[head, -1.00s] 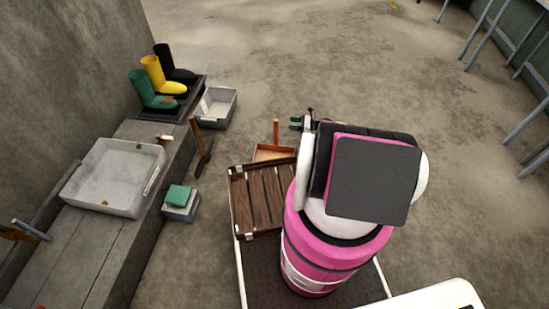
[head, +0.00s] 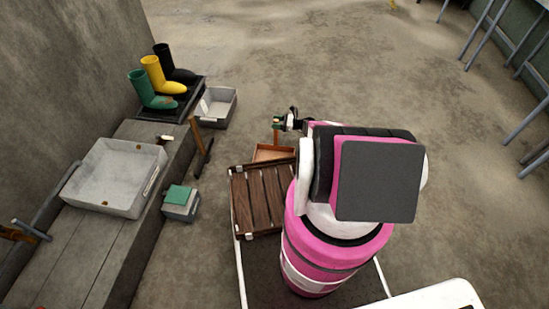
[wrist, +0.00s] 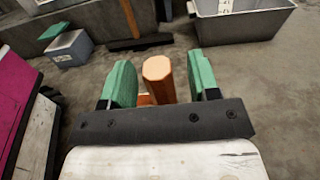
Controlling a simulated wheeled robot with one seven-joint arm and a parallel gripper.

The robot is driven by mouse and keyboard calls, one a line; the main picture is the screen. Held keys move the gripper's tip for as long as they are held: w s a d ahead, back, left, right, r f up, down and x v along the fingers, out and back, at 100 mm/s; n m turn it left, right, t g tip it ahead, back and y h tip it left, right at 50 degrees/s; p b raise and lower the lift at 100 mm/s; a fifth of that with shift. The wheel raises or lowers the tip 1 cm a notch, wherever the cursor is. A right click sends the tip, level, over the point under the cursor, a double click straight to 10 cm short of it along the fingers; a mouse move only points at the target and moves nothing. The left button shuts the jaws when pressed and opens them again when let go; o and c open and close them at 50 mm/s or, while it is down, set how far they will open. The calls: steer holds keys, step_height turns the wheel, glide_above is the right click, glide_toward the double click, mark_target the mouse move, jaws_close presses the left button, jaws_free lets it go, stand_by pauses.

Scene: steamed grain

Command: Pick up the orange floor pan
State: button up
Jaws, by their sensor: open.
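The orange floor pan (head: 272,153) stands on the floor just beyond the wooden slatted deck in the head view, with its handle pointing up. In the wrist view the octagonal end of its orange handle (wrist: 157,68) shows between the two green fingers. My gripper (wrist: 160,82) is open, with a finger on each side of the handle and a visible gap to each. In the head view my gripper (head: 279,122) is at the top of the handle, covering part of it. The pan's tray is mostly hidden in the wrist view.
A brown slatted deck (head: 262,197) lies between my body and the pan. A grey bin (head: 217,108), a long-handled tool (head: 203,158) and a small box with a green lid (head: 181,202) stand to the left. Boots (head: 157,82) stand behind. The floor to the right is clear.

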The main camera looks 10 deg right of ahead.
jaws_close()
steer(key=shift+r, duration=0.1)
